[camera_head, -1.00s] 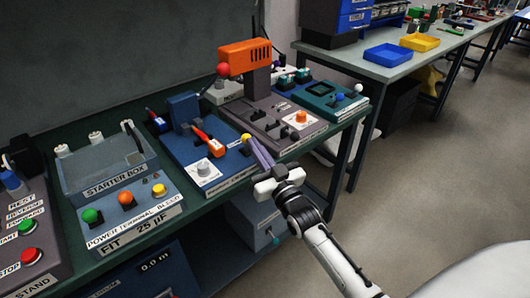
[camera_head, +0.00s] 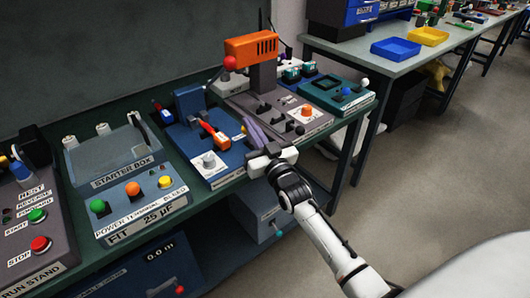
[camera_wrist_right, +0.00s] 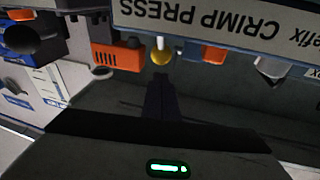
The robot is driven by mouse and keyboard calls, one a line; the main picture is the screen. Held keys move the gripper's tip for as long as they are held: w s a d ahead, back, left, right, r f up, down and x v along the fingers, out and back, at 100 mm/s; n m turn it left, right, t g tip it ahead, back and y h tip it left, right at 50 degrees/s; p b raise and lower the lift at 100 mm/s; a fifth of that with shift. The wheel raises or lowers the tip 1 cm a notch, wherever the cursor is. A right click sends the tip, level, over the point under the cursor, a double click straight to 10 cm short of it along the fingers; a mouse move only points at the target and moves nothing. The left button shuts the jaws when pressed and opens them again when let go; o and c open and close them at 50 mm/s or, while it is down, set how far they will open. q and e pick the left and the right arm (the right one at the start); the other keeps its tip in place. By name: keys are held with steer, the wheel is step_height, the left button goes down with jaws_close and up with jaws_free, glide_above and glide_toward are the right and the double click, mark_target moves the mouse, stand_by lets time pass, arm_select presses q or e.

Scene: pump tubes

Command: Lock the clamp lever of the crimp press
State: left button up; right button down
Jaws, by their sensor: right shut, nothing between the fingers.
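The crimp press is a blue base (camera_head: 188,148) with an upright blue block on the bench in the head view. An orange lever (camera_head: 213,132) slants down toward the front from the block, and a white knob (camera_head: 208,160) sits before it. In the right wrist view its CRIMP PRESS label (camera_wrist_right: 195,17) is upside down, with a yellow knob (camera_wrist_right: 162,54) and an orange-red part (camera_wrist_right: 213,54) below it. My right gripper (camera_head: 250,122) is shut and empty, to the right of the lever and apart from it. Its dark fingers (camera_wrist_right: 160,80) point toward the yellow knob. My left gripper is not in view.
A grey machine with an orange head (camera_head: 250,47) and a red ball stands behind to the right. A starter box (camera_head: 118,160) is to the left. A teal box (camera_head: 335,93) stands at the bench's right end. The floor to the right is clear.

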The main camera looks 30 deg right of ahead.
stand_by(0.5)
steer(key=shift+s+r+p, duration=0.15)
steer(key=shift+r+p, duration=0.2)
steer(key=shift+p, duration=0.15)
steer(key=s+a+r+p, duration=0.1)
steer(key=s+r+p, duration=0.2)
steer(key=s+r, duration=0.5)
steer(key=shift+s+r, duration=0.15)
steer(key=shift+s, duration=1)
